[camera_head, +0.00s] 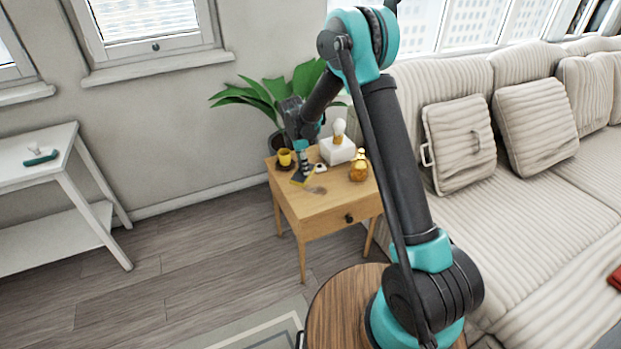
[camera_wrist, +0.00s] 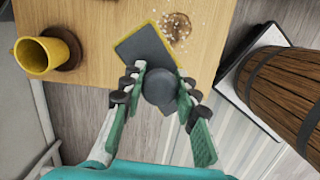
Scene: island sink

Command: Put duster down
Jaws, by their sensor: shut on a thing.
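The duster (camera_wrist: 145,48) is a flat dark grey pad with a yellow edge and a rounded grey handle. My gripper (camera_wrist: 165,85) is shut on its handle in the wrist view, with green fingers on both sides. In the head view, my gripper (camera_head: 302,160) is low over the left part of the small wooden side table (camera_head: 310,204), and the duster's yellow edge shows just below it. The pad is over the tabletop near its edge; I cannot tell whether it touches.
A yellow cup (camera_head: 285,157) on a brown saucer stands left of the duster. A brown stain with white specks (camera_wrist: 178,28) lies beside the pad. A potted plant (camera_head: 285,98) stands behind.

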